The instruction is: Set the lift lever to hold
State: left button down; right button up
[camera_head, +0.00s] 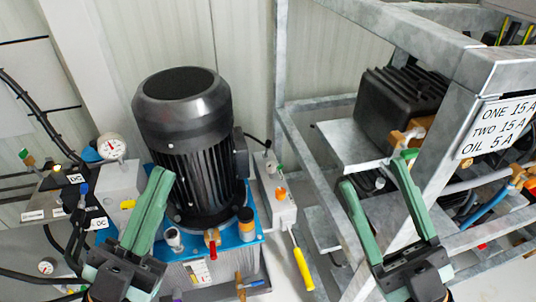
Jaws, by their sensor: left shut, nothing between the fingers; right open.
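A lever with a yellow grip (304,268) hangs down and slightly right from a light grey valve block (282,208) on the right side of the pump unit. It looks like the lift lever, but no label on it is readable. My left gripper (160,177) is shut and empty, its green fingers together in front of the black motor (190,140), well left of the lever. My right gripper (376,174) is open and empty, right of the lever and apart from it, in front of the grey frame.
The motor stands on a blue-topped tank (232,240) with small caps and a red-handled valve (211,240). A gauge (111,146) and hoses are at the left. A grey metal frame (440,140) with a sign (497,127) and a black pump (400,100) fills the right.

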aim_at(268, 142)
jog(key=i+l+z, duration=0.1)
jog(key=z, duration=0.3)
jog(key=i+z, duration=0.1)
jog(key=z, duration=0.3)
jog(key=i+z, duration=0.1)
jog(key=z, duration=0.3)
